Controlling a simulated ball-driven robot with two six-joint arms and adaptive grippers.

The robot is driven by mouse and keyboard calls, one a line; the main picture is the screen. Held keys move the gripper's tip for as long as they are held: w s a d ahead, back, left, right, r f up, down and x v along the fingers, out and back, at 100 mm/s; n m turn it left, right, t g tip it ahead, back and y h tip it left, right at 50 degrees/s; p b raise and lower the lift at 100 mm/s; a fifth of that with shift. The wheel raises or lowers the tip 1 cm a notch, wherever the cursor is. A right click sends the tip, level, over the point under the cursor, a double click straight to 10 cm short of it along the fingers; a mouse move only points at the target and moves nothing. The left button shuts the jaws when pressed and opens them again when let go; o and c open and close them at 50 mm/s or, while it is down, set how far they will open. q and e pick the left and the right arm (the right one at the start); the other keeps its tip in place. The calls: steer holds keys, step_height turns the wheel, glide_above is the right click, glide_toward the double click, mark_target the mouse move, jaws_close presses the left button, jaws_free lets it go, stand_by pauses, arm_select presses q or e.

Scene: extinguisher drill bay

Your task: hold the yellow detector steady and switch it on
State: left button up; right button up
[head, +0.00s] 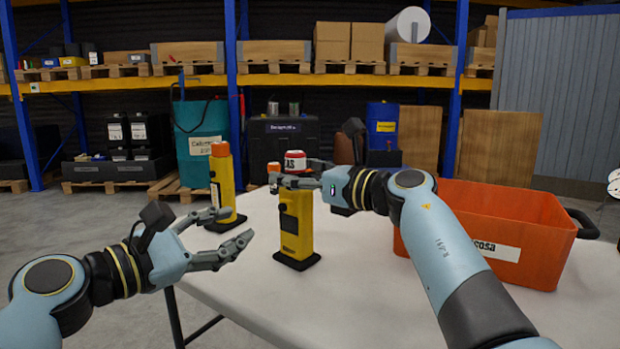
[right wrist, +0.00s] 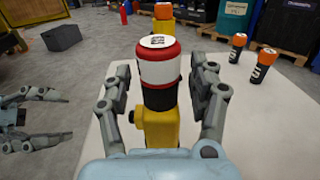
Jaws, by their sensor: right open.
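The yellow detector (head: 297,225) stands upright on the white table, with a black base and a red-and-white top (head: 295,162). In the right wrist view that red-and-white top (right wrist: 158,68) is in the middle, above a black collar and yellow body (right wrist: 158,130). My right gripper (head: 282,182) is open, its fingers at the upper part of the detector, one on each side in the wrist view; contact is not clear. My left gripper (head: 241,224) is open and empty, left of the detector and apart from it.
A second yellow device (head: 222,185) with an orange top stands at the table's left edge, behind my left gripper. An orange crate (head: 480,240) fills the right of the table, beyond my right arm. Small orange-topped cylinders (right wrist: 262,65) show in the wrist view. The front table is clear.

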jaws_close()
stand_by(0.5)
steer(key=shift+c, duration=0.2)
jaws_free()
